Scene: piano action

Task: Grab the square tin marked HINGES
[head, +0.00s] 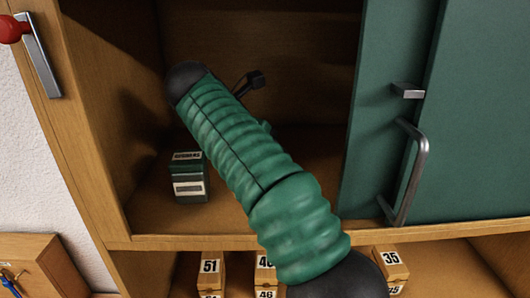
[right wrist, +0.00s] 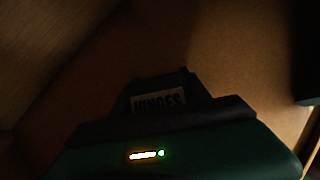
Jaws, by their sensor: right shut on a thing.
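The tin marked HINGES (right wrist: 158,100) shows in the right wrist view, dark, with its white label facing the camera. My right gripper (right wrist: 160,84) is shut on it; the picture is dim and the finger contact is hard to make out. In the head view my green right arm reaches from the lower right into the open cabinet. It hides the held tin and most of the gripper there. My left gripper is in neither view.
Another dark green square tin (head: 189,178), its label unreadable, stands left of my arm on the cabinet shelf (head: 150,212). A green door (head: 465,120) with a metal handle (head: 410,175) covers the right side. Numbered wooden boxes (head: 390,262) stand below.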

